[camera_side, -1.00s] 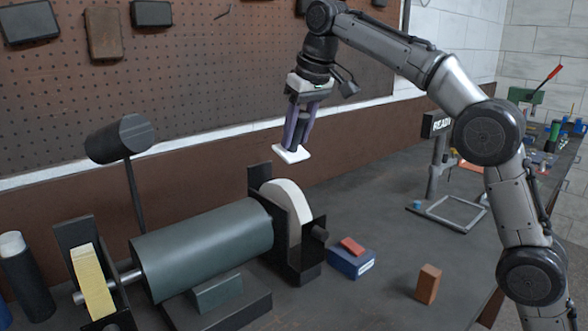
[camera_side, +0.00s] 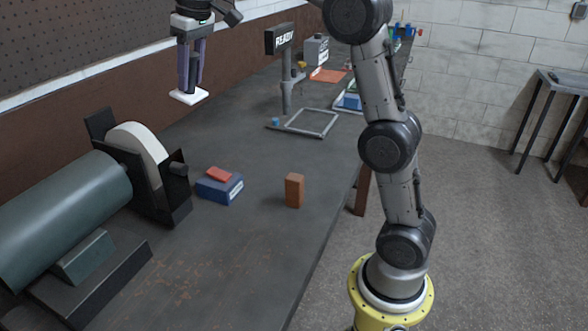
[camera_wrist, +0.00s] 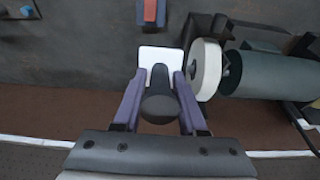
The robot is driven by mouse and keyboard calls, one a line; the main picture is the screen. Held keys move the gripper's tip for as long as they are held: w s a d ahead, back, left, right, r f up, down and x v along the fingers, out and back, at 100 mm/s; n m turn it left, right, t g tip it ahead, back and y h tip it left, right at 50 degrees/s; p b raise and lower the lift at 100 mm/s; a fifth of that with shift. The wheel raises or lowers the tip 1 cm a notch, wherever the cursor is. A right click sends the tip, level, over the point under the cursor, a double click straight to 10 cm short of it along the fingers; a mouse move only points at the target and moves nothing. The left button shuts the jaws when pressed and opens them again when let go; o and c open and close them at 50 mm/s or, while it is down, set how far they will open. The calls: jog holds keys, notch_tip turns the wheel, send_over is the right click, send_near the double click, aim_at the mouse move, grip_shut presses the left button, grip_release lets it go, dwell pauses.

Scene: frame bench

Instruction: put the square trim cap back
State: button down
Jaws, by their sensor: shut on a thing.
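The square trim cap (camera_side: 188,96) is a white square plate. My gripper (camera_side: 189,88) is shut on it and holds it in the air above the bench. In the wrist view the cap (camera_wrist: 160,55) shows between the purple fingers of my gripper (camera_wrist: 158,88), with a dark rounded part in front of it. A grey open square frame (camera_side: 331,124) lies flat on the bench, right of the gripper in the side view, beside a post with a READY sign (camera_side: 284,38). The cap is apart from the frame.
A bench grinder with a pale wheel (camera_side: 138,143) stands at left, close to the cap; the wheel also shows in the wrist view (camera_wrist: 206,70). A blue box (camera_side: 222,190) bears a red block (camera_side: 219,174). A brown block (camera_side: 295,190) stands near the bench edge.

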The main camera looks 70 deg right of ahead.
jog(key=s+d+f+g, duration=0.1)
jog(key=s+d+f, duration=0.35)
jog(key=s, duration=0.45)
jog(key=s+d+f+g, duration=0.1)
jog(key=s+d+f, duration=0.2)
jog(key=s+f, duration=0.35)
jog(key=s+d+f+g, duration=0.1)
jog(key=s+d+f, duration=0.3)
jog(key=s, duration=0.6)
jog(key=w+d+f, duration=0.2)
jog(key=w, duration=0.1)
jog(key=w+d+f, duration=0.6)
jog(key=shift+w+f, duration=0.25)
jog(key=shift+w, duration=0.1)
jog(key=shift+w+d+f, duration=0.3)
jog(key=shift+f, duration=1.7)
jog(key=shift+f, duration=0.15)
jog(key=shift+c, duration=2.3)
grip_release()
